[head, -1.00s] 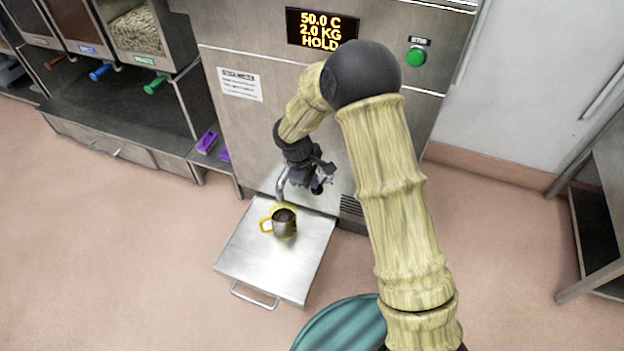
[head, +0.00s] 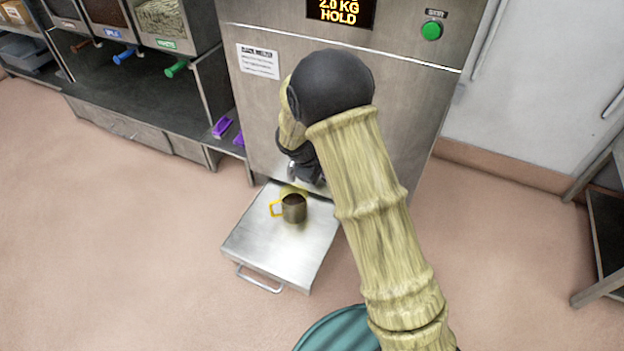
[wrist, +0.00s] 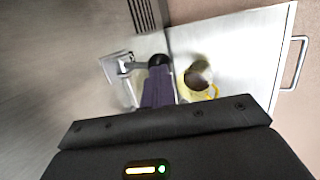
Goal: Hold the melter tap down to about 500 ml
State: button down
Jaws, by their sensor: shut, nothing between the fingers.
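The melter (head: 340,38) is a steel cabinet with a lit display. The mug also shows in the wrist view (wrist: 197,78). The silver tap (wrist: 125,67) is beside the mug in the wrist view, with a black knob (wrist: 157,60) near it. My gripper (wrist: 158,72) is shut and empty, its fingertips at or just over the knob; I cannot tell whether they touch. In the head view my arm mostly hides the gripper and tap.
A green button (head: 431,31) is on the melter's upper right. Dispensers with coloured handles stand at the left over a dark shelf, with purple scoops (head: 222,127) at its end. A steel table (head: 603,235) is at the far right. The floor in front is clear.

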notch_tip(320, 180, down, 7)
jog(key=s+a+t+b, duration=0.1)
jog(key=b, duration=0.5)
jog(key=shift+s+h, duration=0.2)
jog(key=shift+h, duration=0.2)
jog(key=shift+d+r, duration=0.1)
dwell(0.6)
jog(key=shift+r, duration=0.15)
jog(key=shift+w+r+p, duration=0.15)
jog(key=shift+r+p, duration=0.5)
jog(key=shift+r, duration=0.1)
jog(key=shift+d, duration=0.1)
jog(key=shift+r, duration=0.1)
